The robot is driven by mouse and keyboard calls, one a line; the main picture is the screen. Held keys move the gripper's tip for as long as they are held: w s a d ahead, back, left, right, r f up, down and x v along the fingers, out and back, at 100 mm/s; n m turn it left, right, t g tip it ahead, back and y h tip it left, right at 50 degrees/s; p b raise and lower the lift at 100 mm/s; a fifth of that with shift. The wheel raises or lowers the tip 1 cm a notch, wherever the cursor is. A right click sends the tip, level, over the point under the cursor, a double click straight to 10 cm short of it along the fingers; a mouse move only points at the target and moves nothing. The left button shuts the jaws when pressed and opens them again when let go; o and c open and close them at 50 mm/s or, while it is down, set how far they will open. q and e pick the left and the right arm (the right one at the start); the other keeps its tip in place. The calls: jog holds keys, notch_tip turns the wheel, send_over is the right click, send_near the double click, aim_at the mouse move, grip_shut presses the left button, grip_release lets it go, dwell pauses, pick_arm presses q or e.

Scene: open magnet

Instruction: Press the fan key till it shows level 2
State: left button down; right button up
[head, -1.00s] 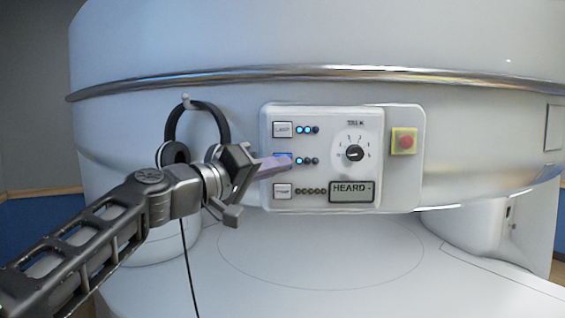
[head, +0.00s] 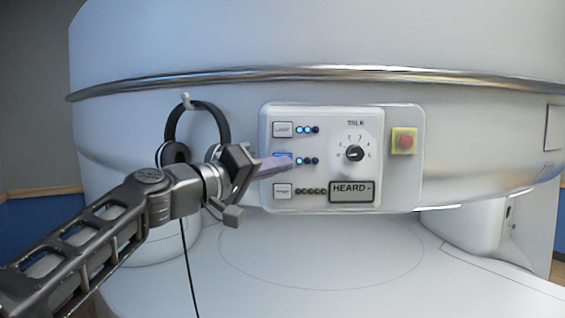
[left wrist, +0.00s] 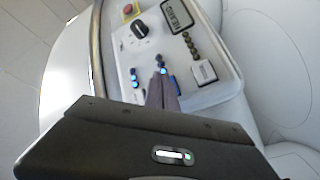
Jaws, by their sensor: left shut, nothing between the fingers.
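The control panel (head: 390,175) is on the white magnet housing. Its middle key, the fan key (head: 283,155), is mostly hidden behind my left gripper's fingers; only a blue sliver of its top edge shows. In the row of small lamps beside it (head: 307,161), the first looks lit blue and the others dark. My left gripper (head: 287,161) is shut and empty, its fingertips in front of the fan key. I cannot tell whether they touch it. In the left wrist view the shut fingers (left wrist: 163,90) point at the panel beside the lamps. My right gripper is not in view.
The lamp key (head: 282,129) above has two blue lamps lit. Below are another key (head: 282,191) and a display reading HEARD (head: 351,190). A dial (head: 355,153) and a red button (head: 404,141) sit to the right. Headphones (head: 222,122) hang at the left.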

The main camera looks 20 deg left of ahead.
pick_arm(q)
jog(key=shift+w, duration=0.1)
jog(key=shift+w+a, duration=0.15)
jog(key=shift+w, duration=0.2)
jog(key=shift+w+a, duration=0.2)
jog(key=shift+w, duration=0.2)
dwell(1.0)
jog(key=shift+s, duration=0.1)
jog(key=shift+s+d+b, duration=0.35)
jog(key=shift+s+b, duration=0.15)
jog(key=shift+s, duration=0.2)
jog(key=shift+s, duration=0.1)
